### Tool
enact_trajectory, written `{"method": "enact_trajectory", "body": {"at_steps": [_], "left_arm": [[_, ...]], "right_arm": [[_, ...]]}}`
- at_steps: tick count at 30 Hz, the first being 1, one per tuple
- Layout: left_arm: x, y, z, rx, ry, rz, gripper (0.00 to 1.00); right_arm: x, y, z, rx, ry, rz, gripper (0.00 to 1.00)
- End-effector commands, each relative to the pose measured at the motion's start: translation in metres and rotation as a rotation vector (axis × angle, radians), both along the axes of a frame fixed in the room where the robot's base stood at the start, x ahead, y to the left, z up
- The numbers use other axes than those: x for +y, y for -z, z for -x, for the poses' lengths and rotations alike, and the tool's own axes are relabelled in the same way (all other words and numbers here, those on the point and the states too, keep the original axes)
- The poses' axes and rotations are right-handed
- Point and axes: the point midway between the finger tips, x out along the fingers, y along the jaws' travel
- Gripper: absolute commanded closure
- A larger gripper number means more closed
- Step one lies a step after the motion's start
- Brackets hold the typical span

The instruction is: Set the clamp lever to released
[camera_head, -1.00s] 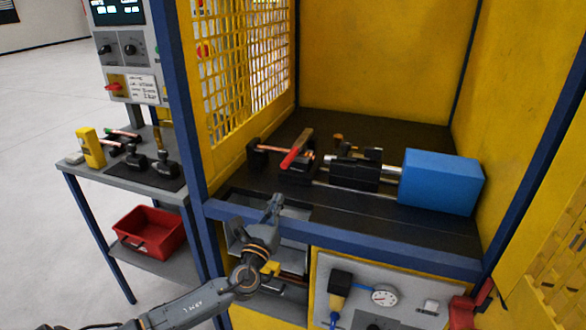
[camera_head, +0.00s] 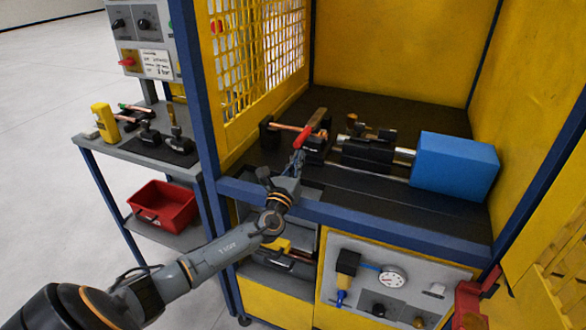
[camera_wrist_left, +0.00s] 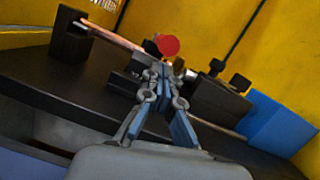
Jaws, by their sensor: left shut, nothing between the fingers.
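The clamp lever (camera_head: 304,137), with a red grip, stands tilted over the clamp block at the copper tube (camera_head: 286,126) inside the yellow cell. In the left wrist view the lever's red end (camera_wrist_left: 168,46) points towards the camera, just above my fingertips. My left gripper (camera_head: 299,157) is shut and empty, reaching over the cell's front edge just below the lever's near end. In the left wrist view the shut fingers (camera_wrist_left: 160,74) overlap the dark clamp block behind them; I cannot tell whether they touch the lever. My right gripper is not in view.
A blue box (camera_head: 456,167) and dark machine blocks (camera_head: 367,156) stand right of the clamp. A blue beam (camera_head: 400,232) runs along the cell's front. Yellow mesh (camera_head: 255,55) closes the left side. A side table (camera_head: 90,143) holds tools, with a red bin (camera_head: 163,205) below.

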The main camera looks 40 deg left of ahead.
Motion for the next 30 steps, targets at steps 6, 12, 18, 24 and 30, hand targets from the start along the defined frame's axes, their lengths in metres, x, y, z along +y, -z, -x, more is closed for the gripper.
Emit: {"method": "enact_trajectory", "body": {"at_steps": [6, 12, 18, 24, 30], "left_arm": [[0.006, -0.006, -0.022, 0.0, -0.001, 0.001, 1.0], [0.007, -0.006, -0.026, 0.001, 0.0, 0.001, 1.0], [0.007, -0.006, -0.025, 0.001, 0.0, 0.001, 1.0], [0.007, -0.011, -0.026, 0.011, 0.0, 0.004, 1.0], [0.007, -0.019, -0.03, 0.044, 0.001, 0.012, 1.0]], "right_arm": [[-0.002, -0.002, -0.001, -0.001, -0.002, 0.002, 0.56], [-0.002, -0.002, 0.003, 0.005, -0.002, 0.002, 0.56], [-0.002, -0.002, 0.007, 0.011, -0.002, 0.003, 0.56], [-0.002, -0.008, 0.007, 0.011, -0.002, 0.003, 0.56], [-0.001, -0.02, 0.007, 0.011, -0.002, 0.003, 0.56]]}}
